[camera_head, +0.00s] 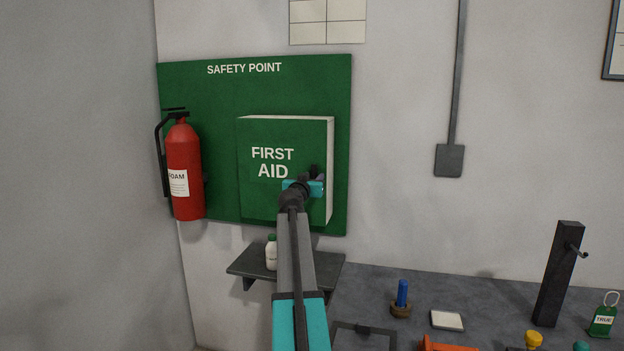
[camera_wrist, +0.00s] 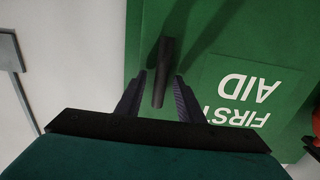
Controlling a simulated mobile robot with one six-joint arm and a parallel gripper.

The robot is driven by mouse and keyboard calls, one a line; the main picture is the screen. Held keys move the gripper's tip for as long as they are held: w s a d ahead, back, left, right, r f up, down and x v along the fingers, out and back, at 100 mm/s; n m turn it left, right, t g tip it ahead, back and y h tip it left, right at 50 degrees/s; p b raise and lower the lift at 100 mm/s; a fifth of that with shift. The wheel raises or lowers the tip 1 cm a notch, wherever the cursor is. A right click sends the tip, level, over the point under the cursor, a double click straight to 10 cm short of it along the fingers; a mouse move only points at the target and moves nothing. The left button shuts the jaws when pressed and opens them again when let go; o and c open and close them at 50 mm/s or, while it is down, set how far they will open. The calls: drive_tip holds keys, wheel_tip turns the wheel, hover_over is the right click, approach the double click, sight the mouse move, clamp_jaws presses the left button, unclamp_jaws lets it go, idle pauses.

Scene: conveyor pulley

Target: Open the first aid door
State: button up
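The green first aid cabinet (camera_head: 262,198) with white lettering and white sides hangs on the safety board, and its front door looks closed. The door also fills much of the wrist view (camera_wrist: 225,40), with its lettering upside down. A dark bar handle (camera_wrist: 165,60) stands out from the door there. My gripper (camera_head: 316,175) is at the door's right side in the head view and hides most of the handle. In the wrist view my gripper (camera_wrist: 160,76) is open, with one finger on each side of the handle and a visible gap to both.
A red fire extinguisher (camera_head: 184,172) hangs left of the cabinet on the green board (camera_head: 215,95). A white bottle (camera_head: 272,254) stands on a small shelf (camera_head: 245,263) below. A workbench (camera_head: 480,290) with several small items and a dark post (camera_head: 560,275) lies at lower right.

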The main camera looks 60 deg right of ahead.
clamp_jaws()
drive_tip(key=shift+a, duration=0.25)
drive_tip(key=shift+d, duration=0.2)
drive_tip(key=shift+s, duration=0.1)
drive_tip(key=shift+f+b, duration=0.1)
drive_tip(key=shift+b, duration=0.3)
